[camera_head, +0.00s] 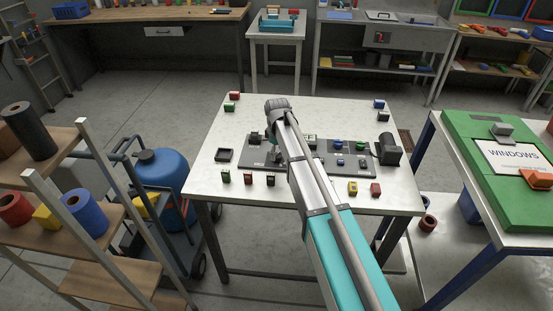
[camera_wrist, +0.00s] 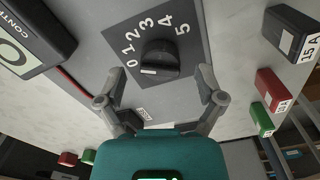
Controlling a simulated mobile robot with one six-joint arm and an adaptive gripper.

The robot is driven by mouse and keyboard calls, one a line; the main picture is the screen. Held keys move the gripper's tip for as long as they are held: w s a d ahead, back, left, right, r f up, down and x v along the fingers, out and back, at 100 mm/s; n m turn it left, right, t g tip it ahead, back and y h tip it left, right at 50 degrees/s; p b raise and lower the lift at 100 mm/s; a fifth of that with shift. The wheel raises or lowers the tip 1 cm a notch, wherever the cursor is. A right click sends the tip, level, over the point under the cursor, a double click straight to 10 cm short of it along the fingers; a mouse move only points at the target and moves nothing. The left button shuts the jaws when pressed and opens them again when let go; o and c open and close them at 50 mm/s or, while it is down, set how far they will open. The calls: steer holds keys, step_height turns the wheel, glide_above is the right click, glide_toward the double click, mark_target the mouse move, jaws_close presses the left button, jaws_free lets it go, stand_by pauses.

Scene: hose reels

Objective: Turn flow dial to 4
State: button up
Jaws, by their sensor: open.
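The flow dial (camera_wrist: 160,57) is a round black knob with a raised bar, on a dark grey plate (camera_wrist: 190,55) marked 0 to 5 in the wrist view. A white mark on the knob's lower left lies nearest the 0; the 4 is at the top right. My gripper (camera_wrist: 156,90) is open and empty, its fingers apart on the left and right below the knob. I cannot tell whether they touch anything. In the head view my gripper (camera_head: 274,152) is over the left part of the dark panel on the white table (camera_head: 230,125), and the dial is hard to make out.
A box with cut-off lettering starting "CONTR" (camera_wrist: 30,40) stands left of the dial in the wrist view. Red (camera_wrist: 274,88) and green (camera_wrist: 262,118) labelled blocks lie to the right. A black cylinder-like part (camera_head: 388,150) stands at the table's right. The table's back middle is clear.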

steer(key=shift+f+b, duration=0.4)
steer(key=shift+f, duration=0.2)
steer(key=c, duration=1.1)
